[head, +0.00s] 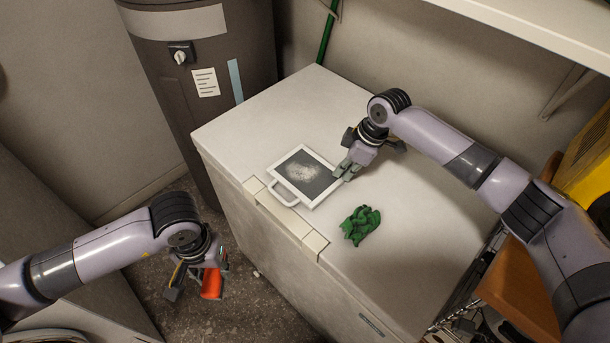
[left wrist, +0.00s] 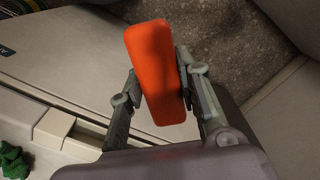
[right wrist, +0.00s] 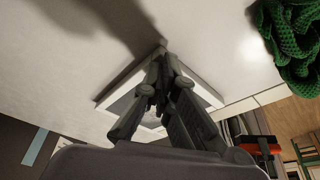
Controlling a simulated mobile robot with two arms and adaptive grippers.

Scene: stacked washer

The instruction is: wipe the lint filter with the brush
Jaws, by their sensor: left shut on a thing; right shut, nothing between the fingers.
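The lint filter (head: 304,174) lies flat on the white appliance top near its front edge. It has a white frame and handle around dark mesh with a pale grey patch of lint. My left gripper (head: 194,284) is shut on an orange-red block-like thing (head: 211,283), apparently the brush; no bristles show. It is held over the floor in front of the appliance, apart from the filter, and fills the left wrist view (left wrist: 155,70). My right gripper (head: 344,170) is shut and empty at the filter's right edge; contact is unclear. In the right wrist view its fingers partly hide the filter (right wrist: 205,88).
A crumpled green cloth (head: 360,224) lies on the white appliance top (head: 400,255), right of the filter. A dark cylindrical tank (head: 215,70) stands behind left. A shelf (head: 530,25) overhangs at upper right. The top's back and right parts are clear.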

